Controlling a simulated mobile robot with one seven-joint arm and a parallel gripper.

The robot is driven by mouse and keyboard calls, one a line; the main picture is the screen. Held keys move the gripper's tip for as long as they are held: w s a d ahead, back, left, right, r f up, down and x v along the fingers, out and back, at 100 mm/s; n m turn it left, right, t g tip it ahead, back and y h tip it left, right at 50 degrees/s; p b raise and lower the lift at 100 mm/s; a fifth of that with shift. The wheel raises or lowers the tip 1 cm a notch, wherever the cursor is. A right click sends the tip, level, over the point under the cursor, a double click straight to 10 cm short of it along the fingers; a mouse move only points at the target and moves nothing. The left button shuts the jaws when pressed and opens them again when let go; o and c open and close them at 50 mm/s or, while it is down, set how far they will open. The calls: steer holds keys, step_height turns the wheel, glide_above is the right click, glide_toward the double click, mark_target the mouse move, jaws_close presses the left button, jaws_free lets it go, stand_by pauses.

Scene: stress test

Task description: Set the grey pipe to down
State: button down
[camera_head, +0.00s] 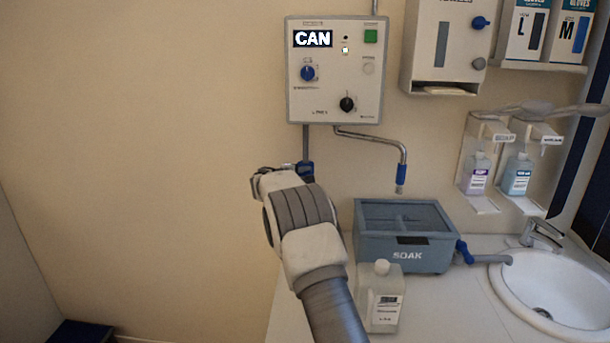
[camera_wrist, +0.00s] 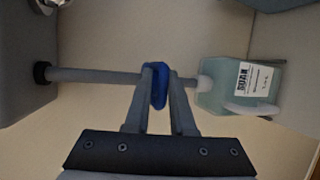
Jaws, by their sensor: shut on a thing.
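The grey pipe (camera_head: 306,143) hangs straight down from the underside of the CAN wall box, with a blue grip (camera_head: 305,170) low on it. In the wrist view the grey pipe (camera_wrist: 95,76) runs from a black collar on the box across to the blue grip (camera_wrist: 158,86). My gripper (camera_wrist: 160,74) is shut on the blue grip, one finger on each side. In the head view my wrist hides the pipe's lower end and most of my fingers.
The CAN box (camera_head: 334,75) has knobs, and a chrome spout (camera_head: 390,142) bends down to its right. Below are the SOAK tub (camera_head: 375,248), a white-capped bottle (camera_head: 383,308) and the sink (camera_head: 550,290). A bottle (camera_wrist: 232,88) lies beyond the pipe's end in the wrist view.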

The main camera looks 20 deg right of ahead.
step_height(320, 180, down, 9)
steer(key=b, duration=0.8)
steer(key=shift+b, duration=0.3)
steer(key=shift+s+f, duration=0.1)
steer(key=shift+f, duration=0.05)
steer(key=c, duration=0.9)
jaws_free()
steer(key=shift+r, duration=0.25)
steer(key=b+v, duration=0.1)
steer(key=v, duration=1.6)
steer(key=shift+s+a+r+b, duration=0.1)
steer(key=shift+a+b, duration=0.05)
steer(key=shift+b, duration=0.25)
